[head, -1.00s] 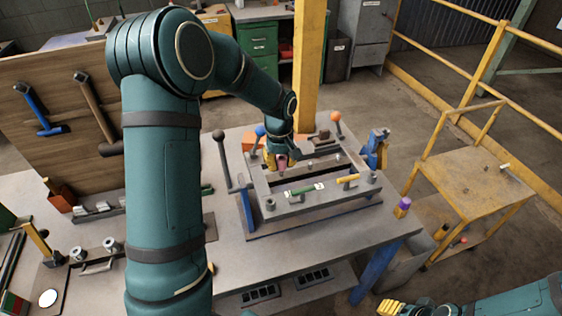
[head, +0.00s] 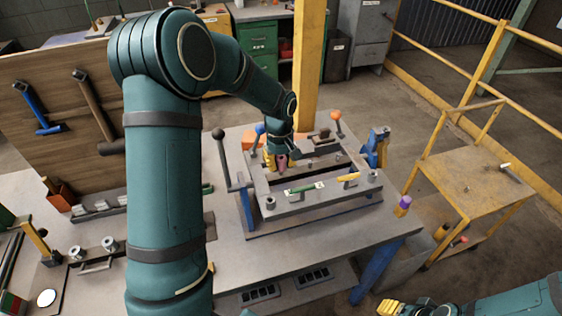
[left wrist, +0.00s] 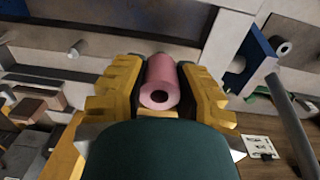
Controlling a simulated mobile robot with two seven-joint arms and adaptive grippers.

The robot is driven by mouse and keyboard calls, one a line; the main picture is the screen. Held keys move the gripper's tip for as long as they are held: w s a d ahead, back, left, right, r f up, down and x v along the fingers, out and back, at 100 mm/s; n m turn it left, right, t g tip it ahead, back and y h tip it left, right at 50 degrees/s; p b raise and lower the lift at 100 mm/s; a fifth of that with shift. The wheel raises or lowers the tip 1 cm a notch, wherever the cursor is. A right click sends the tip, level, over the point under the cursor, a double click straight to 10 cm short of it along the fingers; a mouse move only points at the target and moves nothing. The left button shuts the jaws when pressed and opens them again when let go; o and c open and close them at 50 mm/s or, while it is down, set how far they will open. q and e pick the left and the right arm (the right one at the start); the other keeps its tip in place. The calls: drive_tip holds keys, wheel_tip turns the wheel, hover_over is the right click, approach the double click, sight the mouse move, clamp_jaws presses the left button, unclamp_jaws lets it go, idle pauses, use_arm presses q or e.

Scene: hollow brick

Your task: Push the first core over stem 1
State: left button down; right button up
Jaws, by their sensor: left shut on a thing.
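My left gripper (head: 275,161) is over the back left part of the grey steel mould frame (head: 315,199) on the bench. In the left wrist view its yellow fingers (left wrist: 158,92) are shut on a pink hollow core (left wrist: 160,85). The core's near end with its round hole faces the camera. Its far end is hidden, so I cannot tell whether it touches or surrounds a stem. A short metal stem (left wrist: 75,48) stands bare to the left of the gripper in that view. My right gripper (head: 391,307) is at the bottom edge; its finger gap is unclear.
A ball-topped lever (head: 221,155) stands left of the frame. A blue clamp-like part (head: 376,148) and a purple-topped piece (head: 402,205) are on the right side of the bench. A yellow cart (head: 475,185) stands beyond the bench's right edge.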

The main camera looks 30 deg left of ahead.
use_arm(q)
drive_tip(key=shift+f+b, duration=0.95)
drive_tip(key=shift+f, duration=0.4)
drive_tip(key=c, duration=0.7)
unclamp_jaws()
drive_tip(key=shift+c, duration=0.2)
drive_tip(key=shift+r, duration=0.15)
wheel_tip(320, 180, up, 12)
drive_tip(key=shift+s, duration=0.15)
drive_tip(key=shift+a, duration=0.1)
